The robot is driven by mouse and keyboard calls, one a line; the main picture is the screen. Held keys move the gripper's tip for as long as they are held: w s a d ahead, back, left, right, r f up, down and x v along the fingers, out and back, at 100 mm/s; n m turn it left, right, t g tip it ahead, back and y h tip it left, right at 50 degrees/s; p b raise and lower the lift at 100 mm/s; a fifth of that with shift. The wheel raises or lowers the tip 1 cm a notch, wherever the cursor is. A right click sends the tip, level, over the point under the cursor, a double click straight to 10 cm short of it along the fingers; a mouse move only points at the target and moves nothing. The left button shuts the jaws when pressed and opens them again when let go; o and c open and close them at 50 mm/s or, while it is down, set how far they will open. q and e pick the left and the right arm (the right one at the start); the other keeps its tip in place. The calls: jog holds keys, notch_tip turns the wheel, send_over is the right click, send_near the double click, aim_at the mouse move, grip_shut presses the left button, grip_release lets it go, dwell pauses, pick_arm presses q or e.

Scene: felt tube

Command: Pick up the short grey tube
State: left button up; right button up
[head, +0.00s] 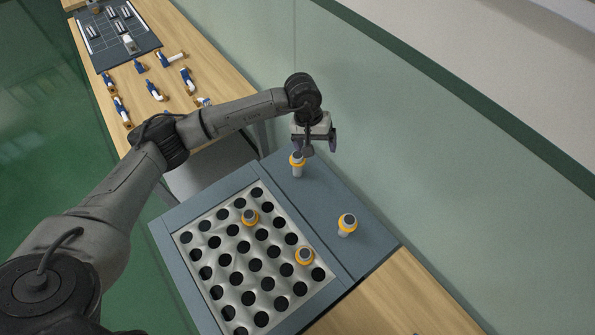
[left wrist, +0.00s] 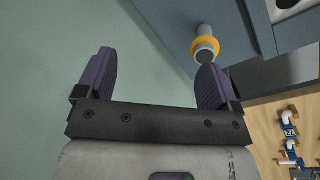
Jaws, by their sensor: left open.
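A grey tube with an orange collar (head: 297,168) stands on the blue-grey board by my left gripper (head: 321,149). The left gripper is open and empty, and its fingers are close to this tube. In the left wrist view the tube (left wrist: 205,44) lies just beyond the tip of the right-hand finger, not between the two fingers (left wrist: 157,62). A second grey tube with an orange collar (head: 347,224) stands farther right on the board. Their lengths are hard to compare. My right gripper is not in view.
A pale green wall (head: 430,150) rises close behind the board. A wooden table with blue-and-white parts (head: 140,66) lies at the upper left.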

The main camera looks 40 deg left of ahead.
aim_at(298, 156)
pick_arm(q)
jog(key=a+y+b, duration=0.1)
jog(key=a+y, duration=0.2)
jog(key=a, duration=0.3)
jog(key=shift+m+g, duration=0.3)
jog(key=shift+m, duration=0.1)
jog(key=f, duration=0.7)
jog(key=shift+w+a+f, duration=0.2)
jog(key=shift+a+f, duration=0.1)
jog(key=shift+f, duration=0.05)
jog(key=shift+w+a+f, duration=0.1)
jog(key=shift+f, duration=1.4)
jog(key=shift+w+a+f, duration=0.1)
jog(key=shift+f, duration=1.4)
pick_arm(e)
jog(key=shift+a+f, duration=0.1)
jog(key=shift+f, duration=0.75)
pick_arm(q)
jog(key=shift+c, duration=0.3)
jog(key=c, duration=1)
jog(key=shift+o, duration=0.2)
jog(key=shift+r, duration=0.1)
